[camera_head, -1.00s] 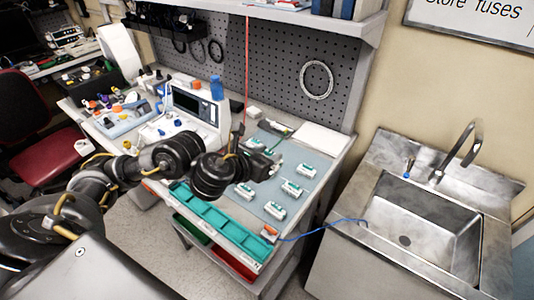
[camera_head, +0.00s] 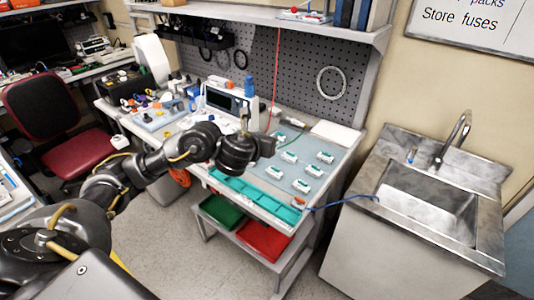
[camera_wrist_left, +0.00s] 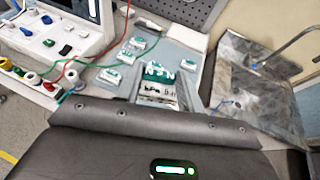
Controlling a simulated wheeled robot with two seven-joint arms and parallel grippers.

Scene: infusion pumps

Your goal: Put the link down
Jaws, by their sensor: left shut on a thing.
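My left gripper (camera_head: 267,147) is over the workbench, by the near-left edge of the blue-grey mat (camera_head: 336,148). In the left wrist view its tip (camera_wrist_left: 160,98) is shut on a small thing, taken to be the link. A white-and-teal block shows at the tip there, but I cannot tell how much of it is held and how much lies behind. Several white-and-teal blocks lie on the mat, one at the near side (camera_head: 301,186) and one farther right (camera_head: 325,157). My right gripper is not in view.
A teal divided tray (camera_head: 250,192) runs along the bench's front edge. A pump with a screen (camera_head: 222,103) stands at the back left. Green (camera_head: 222,212) and red (camera_head: 264,240) bins sit below. A steel sink (camera_head: 430,215) is at right; a blue cable hangs toward it.

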